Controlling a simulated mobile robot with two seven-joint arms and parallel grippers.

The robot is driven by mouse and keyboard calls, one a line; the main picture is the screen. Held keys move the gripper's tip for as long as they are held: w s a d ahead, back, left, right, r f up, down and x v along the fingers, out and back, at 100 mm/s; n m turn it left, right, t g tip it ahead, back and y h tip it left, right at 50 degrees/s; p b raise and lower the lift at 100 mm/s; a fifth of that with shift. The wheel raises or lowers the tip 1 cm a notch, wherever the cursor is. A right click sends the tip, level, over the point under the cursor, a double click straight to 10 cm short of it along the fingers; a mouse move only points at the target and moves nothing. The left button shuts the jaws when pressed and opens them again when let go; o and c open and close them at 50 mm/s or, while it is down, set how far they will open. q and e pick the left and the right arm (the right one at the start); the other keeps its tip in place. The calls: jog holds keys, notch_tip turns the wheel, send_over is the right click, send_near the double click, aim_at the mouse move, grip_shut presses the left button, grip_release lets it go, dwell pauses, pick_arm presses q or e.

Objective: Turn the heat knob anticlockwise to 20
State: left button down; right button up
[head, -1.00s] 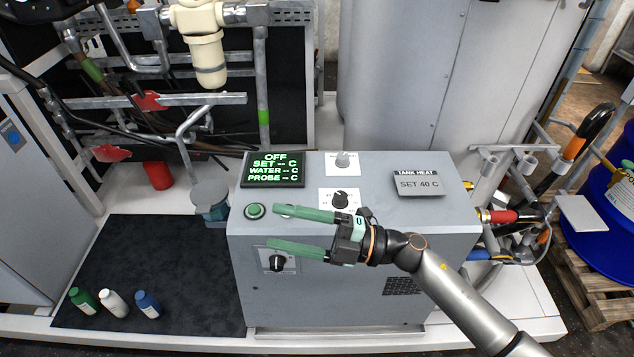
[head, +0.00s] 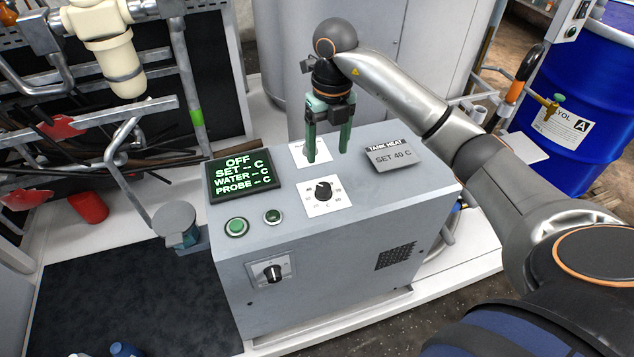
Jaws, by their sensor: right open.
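A black knob (head: 323,190) sits on a white square dial plate (head: 340,201) on top of the grey control box (head: 340,240). The figures around it are too small to read. A second white plate (head: 297,153) lies behind it, with a grey knob partly hidden by my fingers. My right gripper (head: 328,156) points down above the box top, behind the black knob, with its green fingers apart and nothing between them. A display (head: 242,177) reads OFF, with dashes for SET, WATER and PROBE. My left gripper is not in view.
A sign (head: 393,155) reading TANK HEAT, SET 40 C stands right of the dials. Green buttons (head: 237,227) sit front left on the box, and another black knob (head: 273,273) is on its front face. A blue drum (head: 590,110) stands at the right.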

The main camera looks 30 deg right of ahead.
aim_at(324, 187)
jog(key=f, duration=1.1)
jog(key=shift+a+f+p, duration=0.25)
jog(key=shift+p, duration=0.05)
grip_shut()
